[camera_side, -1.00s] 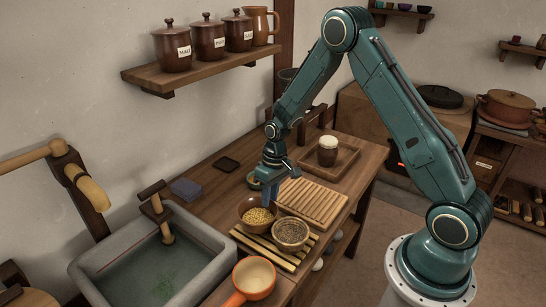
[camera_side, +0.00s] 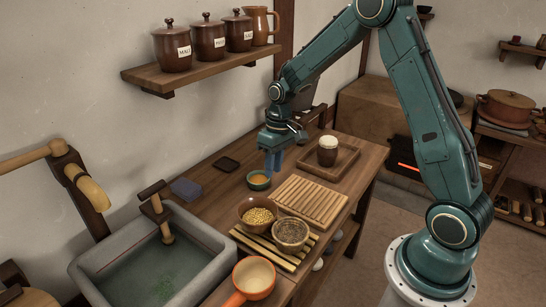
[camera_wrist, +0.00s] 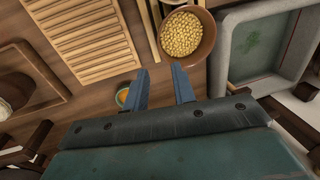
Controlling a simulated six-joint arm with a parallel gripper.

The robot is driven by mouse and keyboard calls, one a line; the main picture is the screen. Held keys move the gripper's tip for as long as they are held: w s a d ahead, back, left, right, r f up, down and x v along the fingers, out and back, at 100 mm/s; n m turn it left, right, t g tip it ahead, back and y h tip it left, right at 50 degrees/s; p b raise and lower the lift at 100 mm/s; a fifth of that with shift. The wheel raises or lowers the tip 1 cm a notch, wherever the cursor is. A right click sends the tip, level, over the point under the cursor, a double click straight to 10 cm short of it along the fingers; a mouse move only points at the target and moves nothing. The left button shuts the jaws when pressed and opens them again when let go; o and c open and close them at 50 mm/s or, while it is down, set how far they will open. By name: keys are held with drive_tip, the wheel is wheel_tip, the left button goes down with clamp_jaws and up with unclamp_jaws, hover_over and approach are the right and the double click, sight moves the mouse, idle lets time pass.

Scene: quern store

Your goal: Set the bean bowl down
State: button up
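The bean bowl (camera_side: 246,225), brown and filled with yellow beans, stands upright on the slatted wooden rack (camera_side: 243,238) beside the sink. In the wrist view the bean bowl (camera_wrist: 208,52) is beyond my fingertips, near the top. My gripper (camera_side: 274,161) is above the bench, behind and above the bean bowl and apart from it. In the wrist view my gripper (camera_wrist: 161,85) has its two blue fingers spread, with only bench top between them.
A small green bowl (camera_side: 259,187) stands below my gripper. A ridged board (camera_side: 312,203) and a tray (camera_side: 346,165) with a mug (camera_side: 327,151) lie to the right. The stone sink (camera_side: 215,245) is at left; an orange-handled pan (camera_side: 254,297) is in front.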

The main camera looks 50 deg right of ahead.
idle(0.4)
drive_tip(key=s+a+r+t+h, duration=0.1)
drive_tip(key=s+a+r, duration=0.1)
drive_tip(key=s+r, duration=0.45)
drive_tip(key=s+a+r+t, duration=0.2)
drive_tip(key=s+a+r, duration=0.1)
drive_tip(key=r, duration=0.6)
drive_tip(key=s+a+r+t, duration=0.1)
drive_tip(key=s+r, duration=0.1)
drive_tip(key=s, duration=0.6)
drive_tip(key=s+a+r+t+h, duration=0.1)
drive_tip(key=s+r, duration=0.2)
drive_tip(key=s, duration=0.5)
drive_tip(key=shift+a+t, duration=0.15)
drive_tip(key=shift+t, duration=0.15)
